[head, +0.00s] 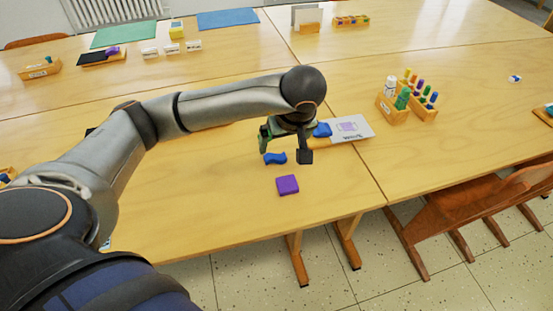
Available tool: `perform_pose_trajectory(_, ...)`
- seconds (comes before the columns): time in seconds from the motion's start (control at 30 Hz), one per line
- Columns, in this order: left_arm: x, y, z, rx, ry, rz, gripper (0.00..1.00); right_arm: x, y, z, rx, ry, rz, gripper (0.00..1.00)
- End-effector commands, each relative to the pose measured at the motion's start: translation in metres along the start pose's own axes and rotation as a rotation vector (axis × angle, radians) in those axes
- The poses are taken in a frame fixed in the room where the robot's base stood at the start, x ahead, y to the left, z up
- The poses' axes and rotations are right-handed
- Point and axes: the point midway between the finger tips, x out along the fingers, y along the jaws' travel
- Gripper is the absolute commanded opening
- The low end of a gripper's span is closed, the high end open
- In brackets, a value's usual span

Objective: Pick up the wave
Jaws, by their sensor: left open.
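The wave looks to be the small blue wavy piece (275,158) lying on the near wooden table. My left gripper (286,153) hangs over the table with its fingers apart and nothing held between them. In the picture the wave shows between and just below the fingers, closer to the left one. I cannot tell how high the fingertips are above it. My right gripper is not in view.
A purple block (287,185) lies nearer the table edge. Another blue piece (322,130) lies beside a white card (349,128) behind the gripper. A wooden holder (393,110) with bottles stands to the right. A chair (480,205) stands at the right front.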

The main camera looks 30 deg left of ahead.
Motion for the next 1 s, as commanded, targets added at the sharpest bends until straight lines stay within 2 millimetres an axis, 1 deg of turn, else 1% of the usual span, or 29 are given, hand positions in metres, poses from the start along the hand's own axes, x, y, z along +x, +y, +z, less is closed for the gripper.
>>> perform_pose_trajectory(0.03,0.011,-0.001,0.001,-0.001,-0.002,-0.004,1.0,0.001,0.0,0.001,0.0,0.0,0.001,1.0)
perform_pose_trajectory(0.1,0.022,-0.001,0.001,-0.002,-0.003,-0.002,1.0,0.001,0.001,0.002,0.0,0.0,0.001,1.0)
perform_pose_trajectory(0.2,0.033,0.0,0.0,-0.001,-0.003,0.001,1.0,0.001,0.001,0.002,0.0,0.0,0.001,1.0)
perform_pose_trajectory(0.37,0.043,-0.001,0.0,-0.002,-0.003,0.001,1.0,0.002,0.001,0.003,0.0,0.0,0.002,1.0)
perform_pose_trajectory(0.63,0.082,-0.004,-0.003,-0.002,-0.004,0.001,1.0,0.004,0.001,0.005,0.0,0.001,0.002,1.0)
perform_pose_trajectory(0.77,0.089,-0.004,-0.003,0.0,-0.003,0.003,1.0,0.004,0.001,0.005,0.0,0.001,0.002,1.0)
perform_pose_trajectory(0.97,0.089,-0.004,-0.003,0.0,-0.003,0.004,1.0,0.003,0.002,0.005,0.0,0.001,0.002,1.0)
perform_pose_trajectory(1.0,0.089,-0.003,-0.003,0.0,-0.003,0.004,0.97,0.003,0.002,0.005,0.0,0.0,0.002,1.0)
